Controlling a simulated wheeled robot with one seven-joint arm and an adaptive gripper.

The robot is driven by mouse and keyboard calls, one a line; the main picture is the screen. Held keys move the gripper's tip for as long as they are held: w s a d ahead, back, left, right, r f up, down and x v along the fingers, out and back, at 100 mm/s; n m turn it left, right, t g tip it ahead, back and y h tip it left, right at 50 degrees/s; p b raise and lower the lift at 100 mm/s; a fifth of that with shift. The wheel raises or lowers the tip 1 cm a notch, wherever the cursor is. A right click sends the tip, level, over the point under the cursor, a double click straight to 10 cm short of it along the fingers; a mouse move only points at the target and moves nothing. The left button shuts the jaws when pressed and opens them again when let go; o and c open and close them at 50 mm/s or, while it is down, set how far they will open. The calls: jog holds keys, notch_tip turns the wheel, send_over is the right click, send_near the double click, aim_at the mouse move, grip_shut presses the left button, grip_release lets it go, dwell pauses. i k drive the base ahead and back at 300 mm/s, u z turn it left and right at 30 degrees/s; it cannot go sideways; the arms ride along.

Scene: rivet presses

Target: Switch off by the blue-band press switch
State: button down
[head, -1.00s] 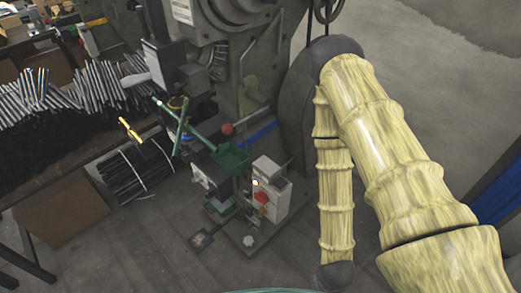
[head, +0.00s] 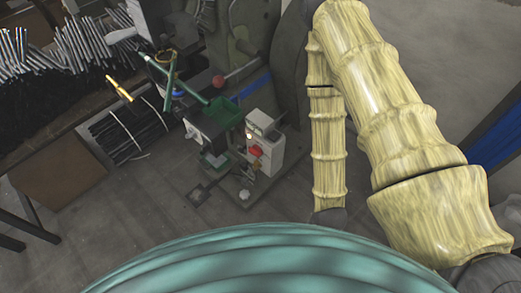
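The press with the blue band (head: 255,87) stands at the upper middle of the head view, its top cut off by the frame edge. In front of its foot stands a light grey switch box (head: 270,150). A red button (head: 256,151) shows on the box's left-facing side, with a small pale, bright button (head: 249,135) just above it. My yellow arm rises on the right, bends at the top edge and comes down to a dark joint right of the box, apart from it in the picture. My gripper does not show; the teal part of my body covers the lower middle.
A green tray (head: 218,112) and a green bar (head: 175,80) stick out left of the switch box. Bundled dark rods (head: 125,130) and a rack of metal rods (head: 85,45) are at the left. Bare floor (head: 120,215) lies in front.

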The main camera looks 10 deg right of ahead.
aim_at(256, 151)
jog(key=z, duration=1.25)
jog(key=k, duration=1.2)
jog(key=u, duration=1.2)
